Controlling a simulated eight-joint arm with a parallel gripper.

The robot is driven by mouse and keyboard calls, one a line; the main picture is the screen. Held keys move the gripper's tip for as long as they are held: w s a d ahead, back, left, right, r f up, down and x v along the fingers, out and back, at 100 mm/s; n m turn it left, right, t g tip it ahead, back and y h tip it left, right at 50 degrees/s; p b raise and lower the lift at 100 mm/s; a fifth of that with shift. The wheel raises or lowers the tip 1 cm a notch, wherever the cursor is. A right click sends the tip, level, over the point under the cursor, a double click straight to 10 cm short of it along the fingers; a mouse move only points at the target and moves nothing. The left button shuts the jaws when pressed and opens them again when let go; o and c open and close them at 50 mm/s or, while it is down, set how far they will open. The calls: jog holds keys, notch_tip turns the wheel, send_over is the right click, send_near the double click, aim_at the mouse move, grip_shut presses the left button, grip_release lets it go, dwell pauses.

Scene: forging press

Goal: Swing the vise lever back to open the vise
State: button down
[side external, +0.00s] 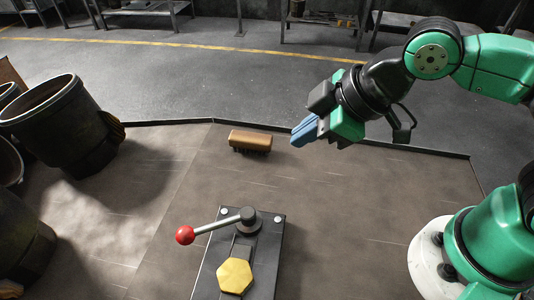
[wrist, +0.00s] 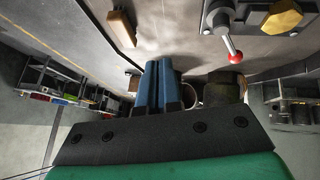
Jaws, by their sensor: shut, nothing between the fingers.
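The vise (side external: 266,254) is a dark plate with a round black pivot post and a metal lever (side external: 215,227) ending in a red ball knob (side external: 185,235). The lever points left from the pivot. A yellow hexagonal piece (side external: 235,276) sits on the vise in front of the pivot. In the wrist view the red knob (wrist: 236,57) and the yellow hexagon (wrist: 282,20) show at the upper right. My gripper (side external: 304,131) has blue fingers, shut and empty, held in the air up and to the right of the vise. Its fingers also show in the wrist view (wrist: 158,85), apart from the lever.
A wooden brush (side external: 250,141) with dark bristles lies behind the vise, left of my gripper. Large dark metal drums (side external: 65,120) stand at the left. The work surface around the vise is mostly clear. Metal tables (side external: 325,20) stand at the back.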

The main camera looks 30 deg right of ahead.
jog(key=s+a+n+g+y, duration=0.2)
jog(key=s+a+n, duration=0.6)
jog(key=a+n, duration=0.2)
jog(key=shift+s+a+y, duration=0.25)
jog(key=shift+a+y, duration=0.05)
jog(key=shift+a, duration=0.15)
send_over(227, 269)
jog(key=s+d, duration=0.1)
jog(key=d, duration=0.1)
jog(key=shift+a+f, duration=0.15)
jog(key=shift+f, duration=1.25)
jog(key=shift+a+f, duration=0.1)
jog(key=shift+f, duration=1.3)
jog(key=x, duration=0.3)
jog(key=shift+f, duration=0.25)
jog(key=shift+w+a+f, duration=0.1)
jog(key=shift+w+a, duration=0.1)
jog(key=shift+w, duration=0.4)
jog(key=shift+w+a+f, duration=0.1)
jog(key=shift+w+a, duration=0.05)
jog(key=shift+w, duration=0.45)
jog(key=shift+w+a+f, duration=0.1)
jog(key=shift+w+a, duration=0.1)
jog(key=shift+w, duration=0.45)
